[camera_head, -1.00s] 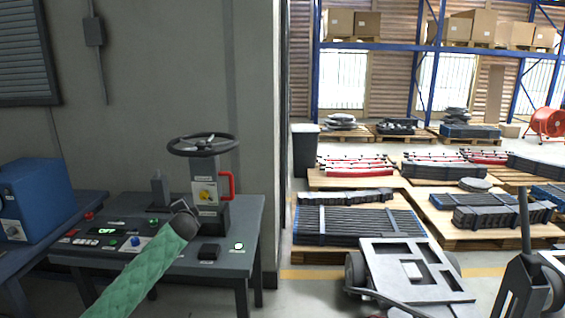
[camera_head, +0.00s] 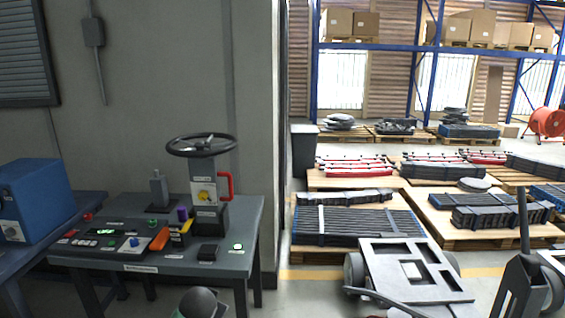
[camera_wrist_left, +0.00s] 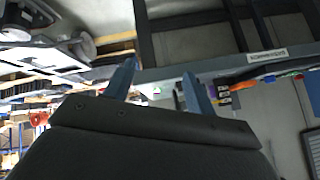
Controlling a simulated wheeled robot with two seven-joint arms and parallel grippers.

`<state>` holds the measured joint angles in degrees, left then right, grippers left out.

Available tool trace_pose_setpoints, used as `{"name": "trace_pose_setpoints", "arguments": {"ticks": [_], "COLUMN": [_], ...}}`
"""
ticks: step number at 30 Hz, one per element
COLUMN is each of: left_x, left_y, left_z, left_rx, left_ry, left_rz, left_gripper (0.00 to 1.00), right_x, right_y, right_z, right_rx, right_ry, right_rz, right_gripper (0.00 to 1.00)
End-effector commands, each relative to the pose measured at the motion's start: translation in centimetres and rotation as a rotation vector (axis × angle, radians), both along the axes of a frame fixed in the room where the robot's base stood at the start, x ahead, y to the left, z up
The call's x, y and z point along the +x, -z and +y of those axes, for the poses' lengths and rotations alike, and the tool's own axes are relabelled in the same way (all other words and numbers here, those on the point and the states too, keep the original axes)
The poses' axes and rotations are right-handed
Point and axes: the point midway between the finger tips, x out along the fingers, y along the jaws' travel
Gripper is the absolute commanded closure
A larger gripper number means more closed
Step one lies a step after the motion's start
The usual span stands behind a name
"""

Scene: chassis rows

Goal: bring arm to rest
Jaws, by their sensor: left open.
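My left gripper (camera_wrist_left: 160,80) shows in the left wrist view with its two blue fingers apart and nothing between them. In the head view only a dark rounded part of my arm shows at the bottom edge, below the control table (camera_head: 150,268). The fingers cannot be made out there. In the wrist view a grey table edge (camera_wrist_left: 218,66) with a white label lies beyond the fingertips. My right gripper is in neither view.
The table carries a black handwheel (camera_head: 202,145) with a red lever (camera_head: 231,184), buttons, and an orange piece (camera_head: 159,239). A blue box (camera_head: 38,200) stands at left. A grey cart (camera_head: 410,272) and loaded pallets stand at right.

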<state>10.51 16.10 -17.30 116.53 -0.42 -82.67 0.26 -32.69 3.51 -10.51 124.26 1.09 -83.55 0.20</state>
Motion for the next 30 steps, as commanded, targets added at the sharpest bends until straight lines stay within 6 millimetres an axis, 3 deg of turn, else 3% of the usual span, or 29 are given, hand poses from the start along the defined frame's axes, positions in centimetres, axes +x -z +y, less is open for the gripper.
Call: {"name": "trace_pose_setpoints", "arguments": {"ticks": [3,17,24,30], "left_x": [-4.2,-19.5,-28.6,-36.3], "left_y": [3.2,14.0,20.1,24.1], "left_z": [-1.0,-3.4,-4.3,-5.3], "left_rx": [-0.050,-0.193,-0.233,-0.253], "left_ry": [-0.005,-0.059,-0.102,-0.126], "left_rz": [0.062,0.277,0.427,0.546], "left_gripper": [0.45,0.45,0.45,0.45], "right_x": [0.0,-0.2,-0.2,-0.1], "right_y": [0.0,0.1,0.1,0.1], "right_z": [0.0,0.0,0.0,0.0], "right_rx": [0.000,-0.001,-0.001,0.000], "right_ry": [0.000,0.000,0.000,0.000], "right_rz": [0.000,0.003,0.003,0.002], "right_gripper": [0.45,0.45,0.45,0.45]}}
